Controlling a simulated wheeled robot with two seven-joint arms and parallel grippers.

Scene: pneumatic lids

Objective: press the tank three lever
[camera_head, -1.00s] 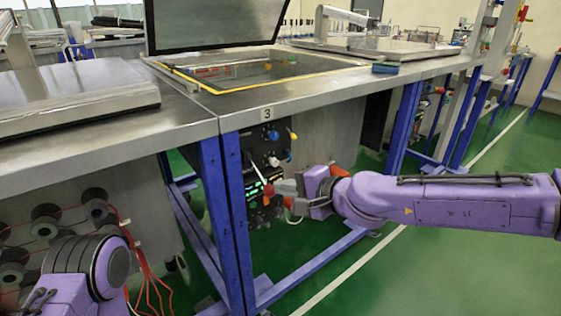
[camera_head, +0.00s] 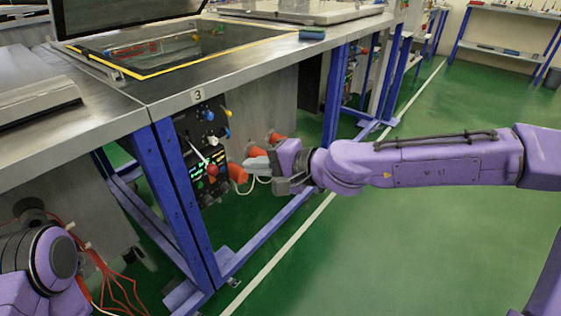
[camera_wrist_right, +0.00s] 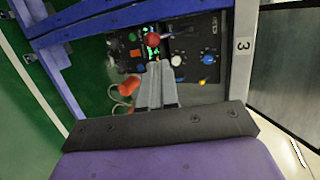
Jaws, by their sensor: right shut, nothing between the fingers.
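The tank with the number 3 label (camera_head: 198,96) has a dark control panel (camera_head: 190,128) under its table edge. A thin white lever (camera_head: 199,154) slants on the panel, just above a red knob (camera_head: 212,170). In the right wrist view, which is turned sideways, the lever (camera_wrist_right: 183,32) and red knob (camera_wrist_right: 153,40) show beyond the fingers. My right gripper (camera_head: 248,164) is shut and empty, in front of the panel and right of the red knob, apart from the lever. In the right wrist view the shut fingers (camera_wrist_right: 159,70) point toward the panel. My left gripper is out of view.
Orange fittings (camera_head: 237,174) with white hose sit close to my right gripper. Blue table legs (camera_head: 187,200) stand left of the panel. The tank's dark lid (camera_head: 130,8) is raised. The green floor (camera_head: 400,240) at right is open.

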